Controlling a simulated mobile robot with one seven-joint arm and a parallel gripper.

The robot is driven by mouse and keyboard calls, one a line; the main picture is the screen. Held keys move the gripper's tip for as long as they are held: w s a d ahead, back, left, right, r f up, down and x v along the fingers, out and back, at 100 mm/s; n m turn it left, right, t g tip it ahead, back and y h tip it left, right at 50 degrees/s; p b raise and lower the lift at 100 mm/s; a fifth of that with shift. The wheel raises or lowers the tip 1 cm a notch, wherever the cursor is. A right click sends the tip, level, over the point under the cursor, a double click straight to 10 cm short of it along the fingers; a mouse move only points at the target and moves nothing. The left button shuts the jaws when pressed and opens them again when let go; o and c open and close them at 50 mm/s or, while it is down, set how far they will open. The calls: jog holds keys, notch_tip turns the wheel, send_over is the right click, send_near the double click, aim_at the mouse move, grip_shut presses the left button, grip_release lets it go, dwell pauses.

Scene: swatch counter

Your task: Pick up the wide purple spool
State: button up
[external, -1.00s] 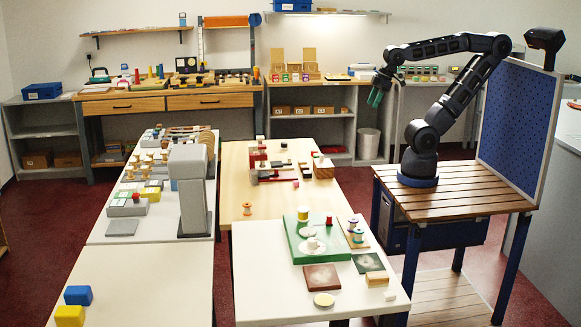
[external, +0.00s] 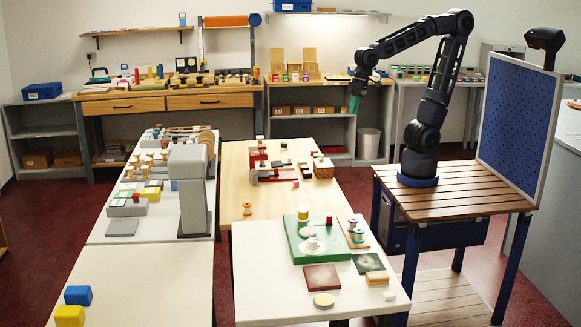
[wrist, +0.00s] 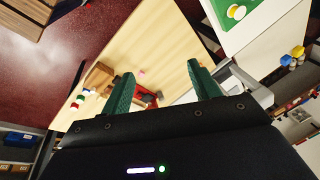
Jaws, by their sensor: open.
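A small spool with purple-looking ends (external: 352,222) stands on a wooden board at the right edge of the near white table. A teal-ended spool (external: 358,236) stands just in front of it. My gripper (external: 354,104) hangs in the air well above and behind these spools, pointing down; its green fingers are apart and empty in the wrist view (wrist: 160,74).
A green board (external: 302,252) beside the spools carries a white saucer and several small items. A red spool (external: 328,219) stands on it. An orange spool (external: 247,208) stands on the wooden table (external: 262,188). Red and wooden blocks are farther back. The air around my gripper is clear.

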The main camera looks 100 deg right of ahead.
jog(key=w+a+f+m+g, duration=0.1)
jog(key=w+a+f+m, duration=0.4)
jog(key=a, duration=0.4)
jog(key=m+g+h, duration=0.2)
jog(key=m, duration=0.7)
send_over(353, 219)
jog(key=f, duration=2.1)
jog(key=shift+w+a+f, duration=0.1)
jog(key=shift+w+f, duration=0.05)
jog(key=shift+w, duration=0.05)
jog(key=shift+s+f, duration=0.15)
jog(key=shift+f, duration=1.15)
jog(key=shift+s+f, duration=0.1)
jog(key=shift+f, duration=1.2)
jog(key=c, duration=1)
jog(key=shift+c, duration=0.2)
